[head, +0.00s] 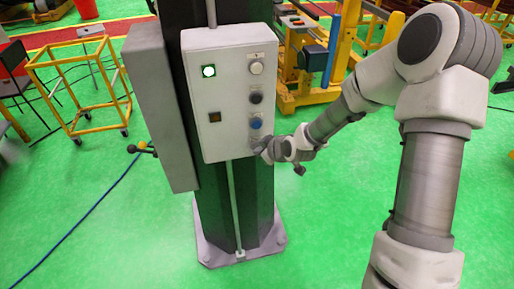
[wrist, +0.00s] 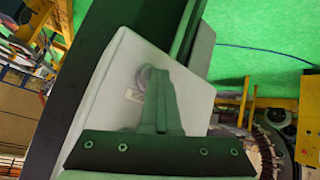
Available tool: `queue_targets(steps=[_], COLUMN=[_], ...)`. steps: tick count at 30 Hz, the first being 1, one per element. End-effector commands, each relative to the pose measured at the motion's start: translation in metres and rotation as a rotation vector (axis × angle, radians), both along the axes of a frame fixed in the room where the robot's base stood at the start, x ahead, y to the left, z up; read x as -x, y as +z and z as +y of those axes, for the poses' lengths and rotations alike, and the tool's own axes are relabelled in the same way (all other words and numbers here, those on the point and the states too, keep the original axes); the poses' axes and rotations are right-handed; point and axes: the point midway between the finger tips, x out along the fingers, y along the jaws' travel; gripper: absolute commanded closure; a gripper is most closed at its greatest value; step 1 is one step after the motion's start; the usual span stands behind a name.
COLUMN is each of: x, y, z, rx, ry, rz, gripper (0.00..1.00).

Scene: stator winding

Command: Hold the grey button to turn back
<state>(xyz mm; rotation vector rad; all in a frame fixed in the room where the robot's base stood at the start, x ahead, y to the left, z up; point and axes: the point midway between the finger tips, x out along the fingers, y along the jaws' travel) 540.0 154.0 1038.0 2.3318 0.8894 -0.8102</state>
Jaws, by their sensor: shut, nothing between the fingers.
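The control box (head: 220,140) is a pale panel on a dark column. A round grey button (wrist: 145,74) shows in the wrist view near the box's lower end, partly hidden behind my fingertips. My gripper (wrist: 157,72) is shut and empty, its tips overlapping that button; I cannot tell whether they touch or press it. In the head view my gripper (head: 262,150) is at the box's lower right corner, below the blue button (head: 255,122), and covers that spot.
Above the blue button are a dark button (head: 255,97) and a whitish button (head: 256,68). A grey cabinet (head: 160,105) flanks the column. Yellow carts stand behind; green floor is open at left.

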Motion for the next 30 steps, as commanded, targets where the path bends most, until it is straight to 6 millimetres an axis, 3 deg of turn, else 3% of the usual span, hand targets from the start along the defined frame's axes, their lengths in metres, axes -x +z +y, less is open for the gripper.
queue_targets(steps=[25, 30], x=[0.016, 0.028], y=[0.0, 0.0], z=[-0.005, -0.009], rx=[0.0, 0.001], ry=[0.0, 0.0], rz=[0.0, -0.001], gripper=[1.0, 1.0])
